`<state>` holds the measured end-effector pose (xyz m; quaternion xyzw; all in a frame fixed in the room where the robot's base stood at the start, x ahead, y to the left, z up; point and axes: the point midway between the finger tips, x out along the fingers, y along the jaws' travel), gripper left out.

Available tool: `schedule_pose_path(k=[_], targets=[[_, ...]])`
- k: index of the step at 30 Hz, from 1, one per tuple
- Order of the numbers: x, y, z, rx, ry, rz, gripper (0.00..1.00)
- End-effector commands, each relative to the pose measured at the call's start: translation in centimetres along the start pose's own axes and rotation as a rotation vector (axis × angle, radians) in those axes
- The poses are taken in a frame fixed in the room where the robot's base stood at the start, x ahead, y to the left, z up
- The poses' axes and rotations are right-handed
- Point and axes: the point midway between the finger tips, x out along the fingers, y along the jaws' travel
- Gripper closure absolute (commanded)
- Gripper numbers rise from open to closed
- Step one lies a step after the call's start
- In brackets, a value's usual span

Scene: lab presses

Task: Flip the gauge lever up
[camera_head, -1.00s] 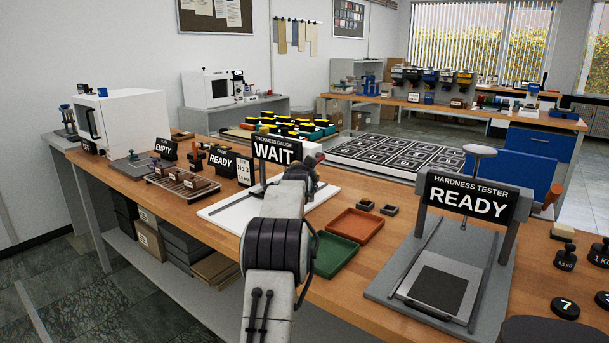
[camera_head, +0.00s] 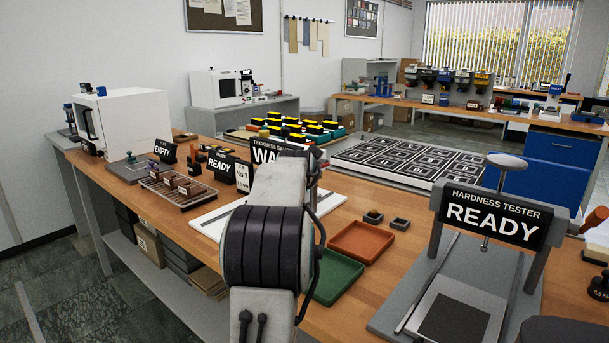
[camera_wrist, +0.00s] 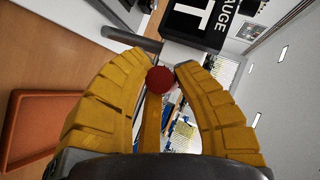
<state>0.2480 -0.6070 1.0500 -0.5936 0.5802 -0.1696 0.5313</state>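The thickness gauge stands on the bench in the head view, its black sign (camera_head: 266,153) partly hidden by my arm so that only "WA" shows. Its white base (camera_head: 215,217) shows to the left of my arm. In the wrist view the sign (camera_wrist: 200,22) is close, at the top. A round red knob (camera_wrist: 160,80) lies between the fingertips of my gripper (camera_wrist: 161,70). The yellow fingers are apart, with gaps beside the knob; firm contact is not visible. A grey rod (camera_wrist: 131,39) lies just beyond the left finger. My arm hides the gripper in the head view.
An orange tray (camera_head: 362,240) and a green tray (camera_head: 334,278) lie right of my arm. The hardness tester (camera_head: 492,216), reading READY, stands further right. A rack of samples (camera_head: 178,190) and a READY sign (camera_head: 221,166) are to the left.

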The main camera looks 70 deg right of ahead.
Motion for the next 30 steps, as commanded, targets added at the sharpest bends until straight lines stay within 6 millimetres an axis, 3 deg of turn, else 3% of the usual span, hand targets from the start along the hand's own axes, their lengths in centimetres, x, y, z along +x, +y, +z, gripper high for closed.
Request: schedule_pose_path(k=[10,20,30], targets=[[0.0,-0.1,0.0,0.000,0.001,-0.002,0.42],[-0.3,-0.1,0.0,0.000,0.000,-0.001,0.42],[-4.5,-0.1,-0.1,0.000,0.001,-0.003,0.42]])
